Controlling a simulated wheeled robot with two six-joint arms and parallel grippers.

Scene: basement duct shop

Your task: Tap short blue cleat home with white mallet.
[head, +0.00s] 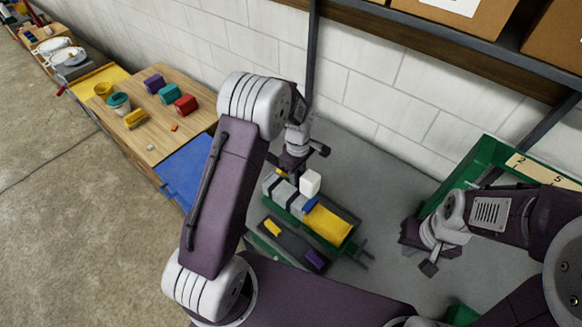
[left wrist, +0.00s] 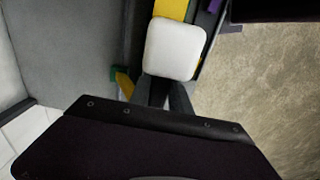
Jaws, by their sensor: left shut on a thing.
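My left gripper (head: 301,167) is shut on the white mallet, whose pale block head (head: 310,183) is just above the duct work. The mallet head (left wrist: 174,48) fills the space beyond the fingers in the left wrist view, and its handle is mostly hidden. The short blue cleat (head: 311,205) shows as a small blue piece between the grey duct section (head: 284,196) and the yellow section (head: 328,225), close below the mallet head. I cannot tell how far on it sits. My right gripper (head: 418,249) is empty with its fingers apart, to the right of the work.
A dark tray (head: 291,245) with a yellow piece (head: 272,228) and a purple piece (head: 316,258) lies in front of the duct work. A wooden bench (head: 182,131) with coloured blocks is at left. A block wall stands behind.

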